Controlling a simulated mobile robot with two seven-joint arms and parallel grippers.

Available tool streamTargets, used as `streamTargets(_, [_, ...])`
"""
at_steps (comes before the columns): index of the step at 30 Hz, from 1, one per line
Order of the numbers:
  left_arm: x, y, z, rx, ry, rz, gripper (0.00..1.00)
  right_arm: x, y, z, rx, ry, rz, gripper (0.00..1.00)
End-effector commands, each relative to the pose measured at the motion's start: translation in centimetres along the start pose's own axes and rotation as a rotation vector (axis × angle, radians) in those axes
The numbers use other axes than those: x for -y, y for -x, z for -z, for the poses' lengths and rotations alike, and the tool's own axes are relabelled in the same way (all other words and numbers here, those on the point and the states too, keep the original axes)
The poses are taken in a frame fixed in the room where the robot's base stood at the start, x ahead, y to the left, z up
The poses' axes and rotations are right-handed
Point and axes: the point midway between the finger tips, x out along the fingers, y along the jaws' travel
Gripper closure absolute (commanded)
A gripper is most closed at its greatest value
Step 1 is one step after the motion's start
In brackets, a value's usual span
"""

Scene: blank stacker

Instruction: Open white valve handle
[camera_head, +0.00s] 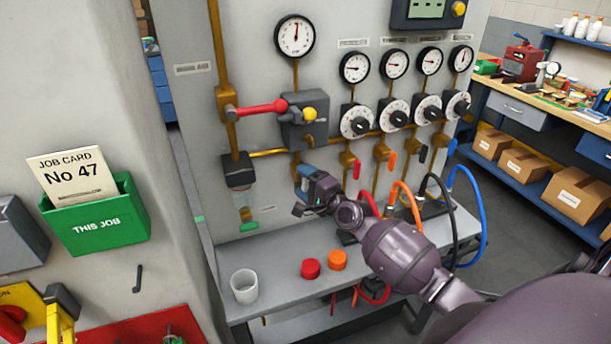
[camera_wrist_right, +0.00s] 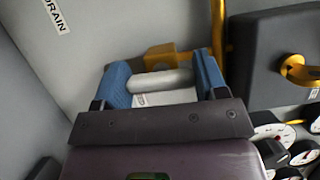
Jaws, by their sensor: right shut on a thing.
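The white valve handle (camera_wrist_right: 162,82) shows in the right wrist view, in front of a brass valve body (camera_wrist_right: 160,57). My right gripper (camera_wrist_right: 163,76) has its two blue fingers on either side of the handle and is shut on it. In the head view my right gripper (camera_head: 304,182) is at the leftmost brass valve (camera_head: 297,167), below the grey box with the yellow knob. It hides the white handle there. My left gripper is in neither view.
A red lever (camera_head: 262,108) and a grey box (camera_head: 304,122) sit above the gripper. Valves with orange (camera_head: 391,161), red and blue handles are to the right. A shelf (camera_head: 285,275) below holds a white cup (camera_head: 244,286), red cap (camera_head: 311,268) and orange cap (camera_head: 337,260).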

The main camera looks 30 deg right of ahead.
Motion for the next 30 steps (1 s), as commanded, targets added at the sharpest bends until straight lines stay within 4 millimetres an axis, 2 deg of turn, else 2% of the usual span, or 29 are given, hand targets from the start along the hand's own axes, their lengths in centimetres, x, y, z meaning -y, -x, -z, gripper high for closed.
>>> streamTargets(21, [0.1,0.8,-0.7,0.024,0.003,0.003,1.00,-0.1,0.0,-0.1,0.001,0.065,-0.028,0.58])
streamTargets(22, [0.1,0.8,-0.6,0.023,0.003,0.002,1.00,-0.1,0.0,-0.1,0.001,0.065,-0.028,0.30])
streamTargets(26, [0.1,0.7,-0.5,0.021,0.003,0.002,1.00,-0.1,0.0,-0.1,0.001,0.064,-0.027,0.10])
streamTargets(30, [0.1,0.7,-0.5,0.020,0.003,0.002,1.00,-0.1,0.0,0.0,0.000,0.064,-0.026,0.08])
